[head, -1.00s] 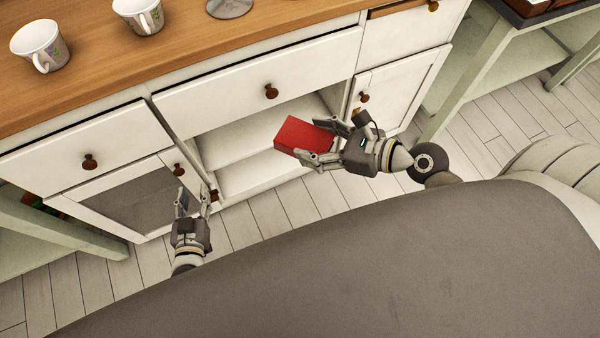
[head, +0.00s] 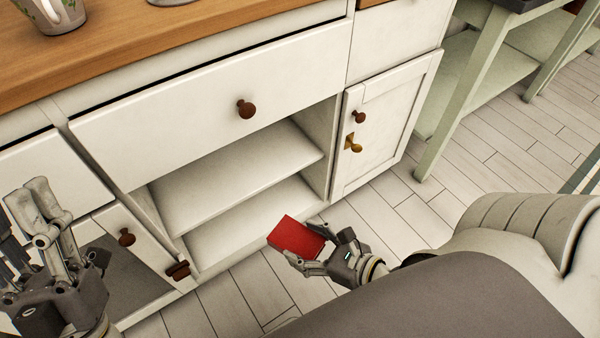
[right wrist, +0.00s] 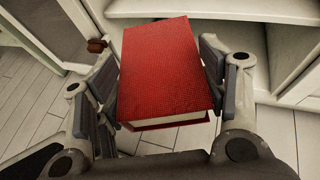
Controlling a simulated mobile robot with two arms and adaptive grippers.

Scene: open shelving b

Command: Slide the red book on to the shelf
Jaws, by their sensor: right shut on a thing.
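The red book (head: 294,238) is held between the fingers of my right gripper (head: 304,243), in front of the lower right part of the open cabinet. In the right wrist view the book (right wrist: 165,70) lies between both finger pads, its cover up and its page edge toward the camera. The open cabinet has an upper shelf (head: 235,172) and a lower shelf board (head: 250,222); the book is outside, near the lower one's front edge. My left gripper (head: 32,198) is at the far left, empty, its fingers apart.
A wide drawer (head: 215,115) is above the opening. A closed door (head: 385,125) with knobs is on its right, and another door (head: 125,250) is on its left. A mug (head: 52,12) stands on the wooden counter (head: 190,35). The floor in front is clear.

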